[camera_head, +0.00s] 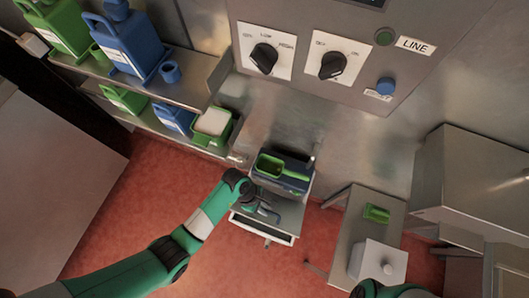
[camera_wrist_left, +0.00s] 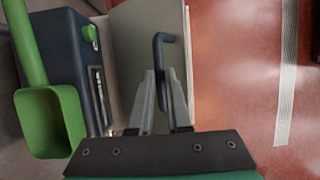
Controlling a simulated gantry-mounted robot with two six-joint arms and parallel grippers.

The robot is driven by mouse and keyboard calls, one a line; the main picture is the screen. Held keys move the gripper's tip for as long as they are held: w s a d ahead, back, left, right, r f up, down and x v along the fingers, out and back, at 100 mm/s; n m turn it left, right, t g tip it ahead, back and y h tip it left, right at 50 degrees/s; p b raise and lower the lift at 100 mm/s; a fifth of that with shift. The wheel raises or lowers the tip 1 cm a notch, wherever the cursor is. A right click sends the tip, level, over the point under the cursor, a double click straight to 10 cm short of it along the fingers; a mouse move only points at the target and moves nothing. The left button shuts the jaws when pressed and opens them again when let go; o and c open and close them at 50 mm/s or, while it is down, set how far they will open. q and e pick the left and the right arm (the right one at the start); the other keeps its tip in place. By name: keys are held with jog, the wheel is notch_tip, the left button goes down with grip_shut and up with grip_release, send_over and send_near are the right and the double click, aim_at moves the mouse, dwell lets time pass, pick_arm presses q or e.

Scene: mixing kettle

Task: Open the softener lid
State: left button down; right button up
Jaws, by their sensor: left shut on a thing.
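My left gripper (camera_head: 264,211) reaches over a small pale stand near the middle of the head view. In the left wrist view my left gripper (camera_wrist_left: 164,85) is shut on a thin dark blue bent handle (camera_wrist_left: 160,42). Beside it stands a dark blue container (camera_wrist_left: 62,45), with a green scoop (camera_wrist_left: 52,120) at its left. The dark container (camera_head: 290,182) and green scoop (camera_head: 270,166) also show in the head view. No softener label is readable, so I cannot tell which lid is meant. Only part of my right arm shows at the bottom right; its fingers are out of view.
Blue jug (camera_head: 122,42) and green jug (camera_head: 62,25) stand on the upper left shelf. Lower shelf holds bins. A control panel with two knobs is on the wall. At right, a white box (camera_head: 375,262) and green scoop (camera_head: 377,213) sit on a metal table (camera_head: 352,212).

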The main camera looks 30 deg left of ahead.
pick_arm(q)
jog(key=shift+w+r+g, duration=0.2)
jog(key=shift+w+g, duration=0.1)
jog(key=shift+w, duration=0.15)
jog(key=w+a+r+g+b, duration=0.1)
jog(key=w+a+g+b, duration=0.1)
jog(key=w+b, duration=0.7)
jog(key=shift+w+r+n+b, duration=0.15)
jog(key=shift+r+n+b, duration=0.15)
jog(key=shift+r+b, duration=0.1)
jog(key=c, duration=0.9)
grip_release()
jog(key=shift+o, duration=0.2)
jog(key=shift+r+h, duration=0.1)
jog(key=shift+h, duration=0.2)
jog(key=shift+r, duration=0.1)
